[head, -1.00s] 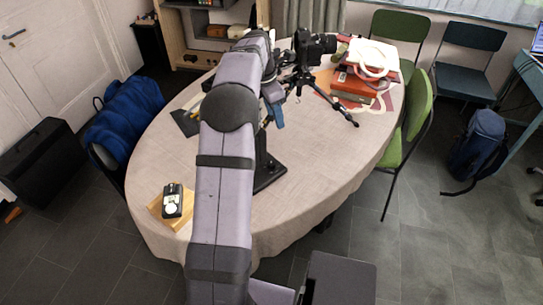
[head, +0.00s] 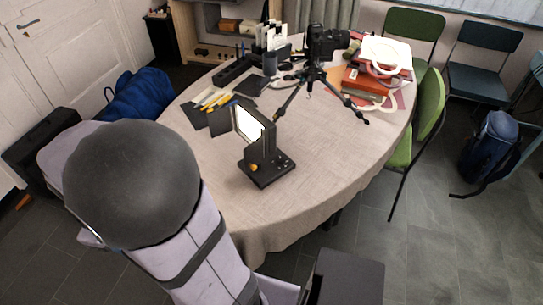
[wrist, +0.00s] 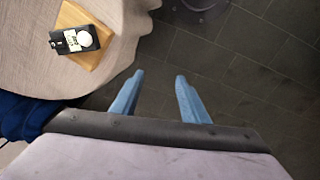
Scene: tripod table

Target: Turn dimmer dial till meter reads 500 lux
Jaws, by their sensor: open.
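A lamp with a lit white panel (head: 249,126) stands on a black base (head: 262,178) near the middle of the table. An orange knob (head: 254,168) and small dark controls (head: 283,161) show on its base; I cannot tell which is the dimmer dial. The light meter (wrist: 75,40), black with a white round sensor, lies on a wooden block (wrist: 88,62) at the table edge in the wrist view. Its reading is too small to make out. My gripper (wrist: 159,78) is open and empty, over the floor beyond the table edge, right of the meter. My arm hides the meter in the head view.
A camera on a tripod (head: 318,60) stands behind the lamp. A red box (head: 362,78) and a green chair (head: 428,112) are at the right. Pencils on a dark pad (head: 210,104) lie behind left. The tablecloth right of the lamp (head: 325,150) is clear.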

